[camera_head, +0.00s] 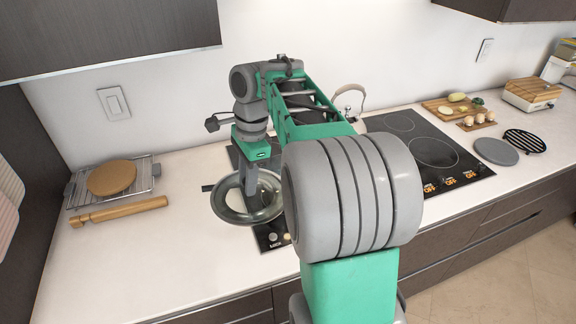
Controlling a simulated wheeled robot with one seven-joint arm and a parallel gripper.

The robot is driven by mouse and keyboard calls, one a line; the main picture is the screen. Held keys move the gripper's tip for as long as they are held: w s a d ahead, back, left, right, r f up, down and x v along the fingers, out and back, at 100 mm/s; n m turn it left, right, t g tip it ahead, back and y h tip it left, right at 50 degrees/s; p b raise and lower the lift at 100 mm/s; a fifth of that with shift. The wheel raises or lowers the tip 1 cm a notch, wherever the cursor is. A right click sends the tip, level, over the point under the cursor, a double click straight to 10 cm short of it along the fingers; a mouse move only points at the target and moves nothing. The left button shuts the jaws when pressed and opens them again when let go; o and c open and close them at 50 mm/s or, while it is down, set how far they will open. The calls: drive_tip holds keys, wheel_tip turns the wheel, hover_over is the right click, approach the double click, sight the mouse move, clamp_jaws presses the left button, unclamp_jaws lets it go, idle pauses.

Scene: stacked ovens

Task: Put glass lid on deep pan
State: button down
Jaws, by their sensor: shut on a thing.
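The glass lid (226,207) is a round, see-through disc with a grey rim, near the left end of the cooktop. My gripper (249,190) points down at the middle of the lid and is shut on it; the exact grip point is hard to see. The deep pan cannot be made out clearly. A small dark bar (207,188) sticks out left of the lid and may be a pan handle. I cannot tell whether the lid touches anything below it.
A wire rack (77,198) with a round wooden board (111,177) and a rolling pin (122,211) lie at left. The black cooktop (455,145) extends right, partly behind my arm. A kettle (349,100) stands at the back. The counter front left is clear.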

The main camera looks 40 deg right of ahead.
drive_tip(key=d+r+m+t+p, duration=0.1)
drive_tip(key=d+r+m+p, duration=0.1)
drive_tip(key=d+r+m, duration=0.45)
drive_tip(key=w+d+f+m, duration=0.2)
drive_tip(key=w+d+f, duration=0.1)
drive_tip(key=d+f, duration=0.2)
drive_tip(key=w+d+f+m+h, duration=0.1)
drive_tip(key=w+d+f+m, duration=0.1)
drive_tip(key=w+d+f, duration=0.2)
wheel_tip(320, 180, down, 3)
drive_tip(key=shift+w+d+f+p, duration=0.15)
drive_tip(key=shift+w+d+p, duration=0.15)
drive_tip(key=shift+d, duration=0.5)
drive_tip(key=shift+f, duration=0.1)
drive_tip(key=shift+f, duration=0.25)
drive_tip(key=c, duration=1.2)
unclamp_jaws()
drive_tip(key=shift+o, duration=0.2)
